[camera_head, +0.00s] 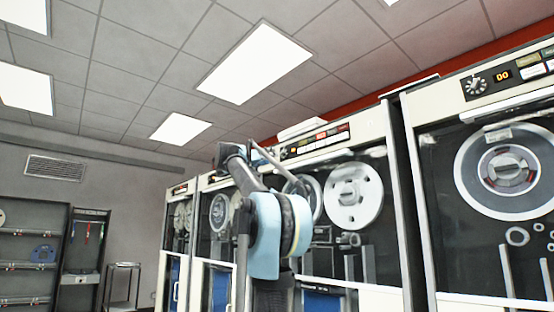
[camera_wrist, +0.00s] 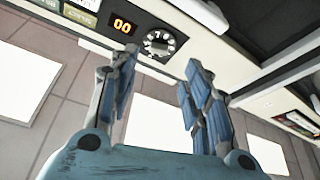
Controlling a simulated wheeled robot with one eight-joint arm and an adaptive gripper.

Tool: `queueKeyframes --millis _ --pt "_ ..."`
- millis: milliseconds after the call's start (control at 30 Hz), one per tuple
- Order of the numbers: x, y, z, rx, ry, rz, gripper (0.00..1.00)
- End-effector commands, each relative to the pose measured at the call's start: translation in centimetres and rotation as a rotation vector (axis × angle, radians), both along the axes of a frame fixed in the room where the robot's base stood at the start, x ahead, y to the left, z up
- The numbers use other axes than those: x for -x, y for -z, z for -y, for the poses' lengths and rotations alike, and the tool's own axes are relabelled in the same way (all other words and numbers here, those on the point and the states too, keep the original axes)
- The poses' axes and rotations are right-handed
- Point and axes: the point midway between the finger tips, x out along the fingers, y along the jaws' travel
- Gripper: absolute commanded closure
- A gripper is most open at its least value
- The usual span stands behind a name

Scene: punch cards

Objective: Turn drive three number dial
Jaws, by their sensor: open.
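In the wrist view, a round number dial (camera_wrist: 159,43) with a dark face and pale marks sits on a drive's top panel. An orange display (camera_wrist: 122,25) beside it appears to read 00. My gripper (camera_wrist: 160,70) is open and empty, its two blue-padded fingers spread apart. The dial shows beyond the gap between the fingertips, with no contact visible. In the head view, my arm stands in front of the middle tape drives, and a drive panel (camera_head: 318,142) is just behind it. I cannot make out the fingertips there or any drive number.
A nearer tape drive (camera_head: 408,190) at right has its own dial (camera_head: 475,86) and orange display (camera_head: 502,75). More drives (camera_head: 180,215) stand at left. Another drive's panel (camera_wrist: 298,122) shows at right in the wrist view. Shelves (camera_head: 30,262) stand far left.

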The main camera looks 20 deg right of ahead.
Motion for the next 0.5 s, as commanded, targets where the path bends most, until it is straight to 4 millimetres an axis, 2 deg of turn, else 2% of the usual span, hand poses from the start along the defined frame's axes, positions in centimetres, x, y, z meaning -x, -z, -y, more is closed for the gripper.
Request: queueKeyframes --millis 300,500 --pt "-2.2 -1.9 4.5 -0.001 0.004 0.0 0.56" --pt "-3.1 -2.6 6.1 0.0 0.002 0.0 0.56"
